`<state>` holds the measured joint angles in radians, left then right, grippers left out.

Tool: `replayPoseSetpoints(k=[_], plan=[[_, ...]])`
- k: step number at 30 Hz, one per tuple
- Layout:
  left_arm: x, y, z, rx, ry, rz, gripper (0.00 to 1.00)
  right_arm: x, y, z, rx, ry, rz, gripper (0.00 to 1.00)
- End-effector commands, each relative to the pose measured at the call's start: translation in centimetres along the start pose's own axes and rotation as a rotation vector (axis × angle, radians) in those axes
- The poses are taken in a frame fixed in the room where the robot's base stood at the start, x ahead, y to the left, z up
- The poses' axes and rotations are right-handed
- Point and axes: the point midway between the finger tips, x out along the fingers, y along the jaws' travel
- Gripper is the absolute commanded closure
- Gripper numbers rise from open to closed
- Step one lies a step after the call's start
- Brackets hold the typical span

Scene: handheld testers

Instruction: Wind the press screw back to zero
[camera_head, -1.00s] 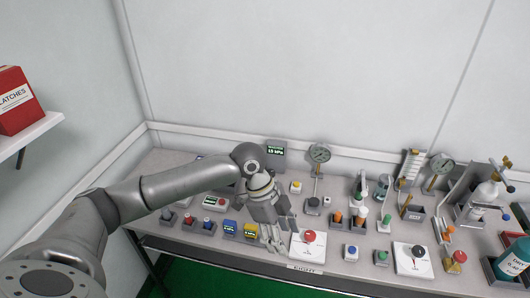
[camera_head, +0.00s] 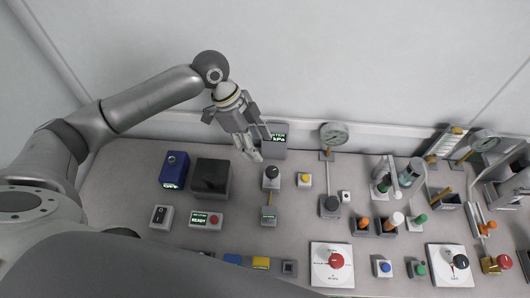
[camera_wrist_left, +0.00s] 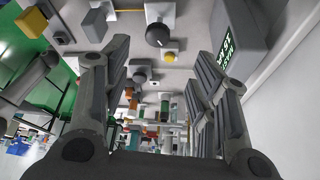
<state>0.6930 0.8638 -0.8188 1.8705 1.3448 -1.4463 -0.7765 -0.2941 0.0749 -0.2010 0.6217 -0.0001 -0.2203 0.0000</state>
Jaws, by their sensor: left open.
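A black round knob (camera_head: 271,172) on a small grey base stands at the back of the bench, with a yellow strip running from it to a small grey box (camera_head: 268,215). It may be the press screw; no label confirms this. In the left wrist view the knob (camera_wrist_left: 158,35) has a white mark and lies beyond the fingertips, roughly between them. My left gripper (camera_head: 252,150) is open and empty, up and left of the knob, apart from it. My right gripper is not in view.
A yellow button (camera_head: 304,180) and a round gauge (camera_head: 333,136) stand right of the knob. A dark box (camera_head: 210,179) and a blue box (camera_head: 174,170) stand left. Red-knob plate (camera_head: 331,265) lies in front. Bare bench (camera_head: 120,175) shows at far left.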

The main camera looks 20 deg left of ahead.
Motion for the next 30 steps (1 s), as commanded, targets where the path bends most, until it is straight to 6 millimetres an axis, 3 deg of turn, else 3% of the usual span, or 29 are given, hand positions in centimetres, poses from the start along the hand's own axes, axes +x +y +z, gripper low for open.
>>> replayPoseSetpoints(k=[7,15,21,30], plan=[[4.1,0.2,-0.1,-0.001,0.001,0.006,0.46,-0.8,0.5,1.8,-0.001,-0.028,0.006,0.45],[8.7,0.1,-0.1,0.000,0.000,0.002,0.46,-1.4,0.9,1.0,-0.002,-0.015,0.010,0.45],[10.1,0.0,0.0,0.000,0.000,0.001,0.46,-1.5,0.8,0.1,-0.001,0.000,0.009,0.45],[10.3,0.0,0.0,0.000,-0.001,0.000,0.49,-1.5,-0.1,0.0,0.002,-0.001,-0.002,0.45]])
